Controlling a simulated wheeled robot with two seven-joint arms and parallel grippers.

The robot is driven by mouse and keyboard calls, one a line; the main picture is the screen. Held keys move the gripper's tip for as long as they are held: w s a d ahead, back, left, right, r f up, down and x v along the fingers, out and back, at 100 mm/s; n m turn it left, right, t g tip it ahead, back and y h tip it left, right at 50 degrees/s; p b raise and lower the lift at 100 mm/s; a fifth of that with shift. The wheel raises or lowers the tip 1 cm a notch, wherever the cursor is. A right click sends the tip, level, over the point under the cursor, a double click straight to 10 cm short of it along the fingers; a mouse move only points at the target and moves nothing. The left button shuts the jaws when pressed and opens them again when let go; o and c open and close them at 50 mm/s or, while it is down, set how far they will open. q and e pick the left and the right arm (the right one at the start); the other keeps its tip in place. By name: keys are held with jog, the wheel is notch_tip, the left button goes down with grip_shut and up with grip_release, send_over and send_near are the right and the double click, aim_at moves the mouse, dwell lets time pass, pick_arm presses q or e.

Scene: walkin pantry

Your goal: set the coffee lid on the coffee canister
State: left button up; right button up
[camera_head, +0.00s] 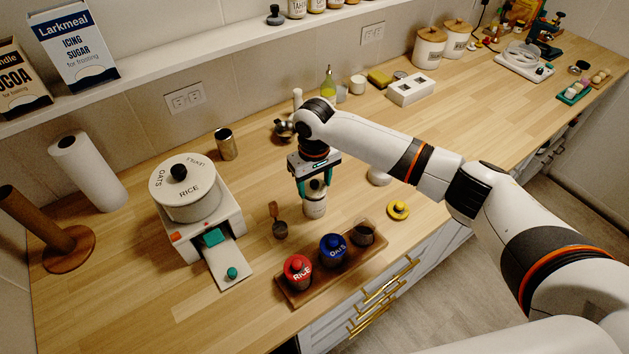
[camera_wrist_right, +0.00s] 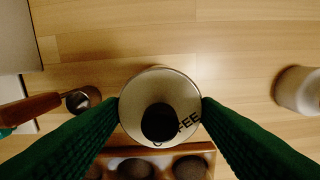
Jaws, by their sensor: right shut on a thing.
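The coffee lid (camera_wrist_right: 180,88) is a cream disc with a black knob and the letters of COFFEE, between the green fingers of my right gripper (camera_wrist_right: 160,105). The fingers touch its two opposite sides. In the head view my right gripper (camera_head: 315,188) points down over the counter, shut on the lid. The coffee canister (camera_head: 314,208), white and upright, shows directly below the fingers. The lid is at its mouth, about level and centred. I cannot tell whether they touch; the fingers and the lid hide the rim. My left gripper is not in view.
A wooden tray (camera_head: 305,296) with a red-lidded jar (camera_head: 297,270), a blue-lidded jar (camera_head: 333,251) and a dark open jar (camera_head: 363,233) stands in front. A scoop (camera_head: 279,225) lies left of the canister. A yellow lid (camera_head: 398,210) and a white round object (camera_head: 378,176) are to the right.

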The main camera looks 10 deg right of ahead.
jog(key=shift+f, duration=0.3)
dwell(0.4)
jog(key=o, duration=1.4)
jog(key=shift+o, duration=0.2)
jog(key=shift+r, duration=0.1)
notch_tip(320, 180, up, 5)
jog(key=p, duration=0.5)
jog(key=shift+p, duration=0.4)
jog(key=shift+r+p, duration=0.9)
jog(key=shift+p, duration=0.1)
jog(key=shift+f, duration=0.1)
